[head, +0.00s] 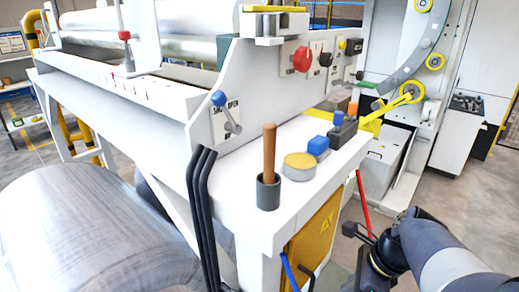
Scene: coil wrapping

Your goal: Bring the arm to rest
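My arm (440,250) shows at the lower right in the head view, a grey and white link with a dark joint at its end. It is folded low, beside the white machine's right end and apart from the shelf top. The dark end by my gripper (372,272) points down toward the bottom edge. Its fingertips are not clearly seen, so I cannot tell whether it is open or holds anything.
On the white shelf (333,160) stand a wooden-handled tool (269,150) in a grey cup (268,193), a yellow-topped round tin (299,166), a blue item (318,146) and a dark block (342,131). A large metal coil (90,235) lies at the lower left. Grey floor shows at right.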

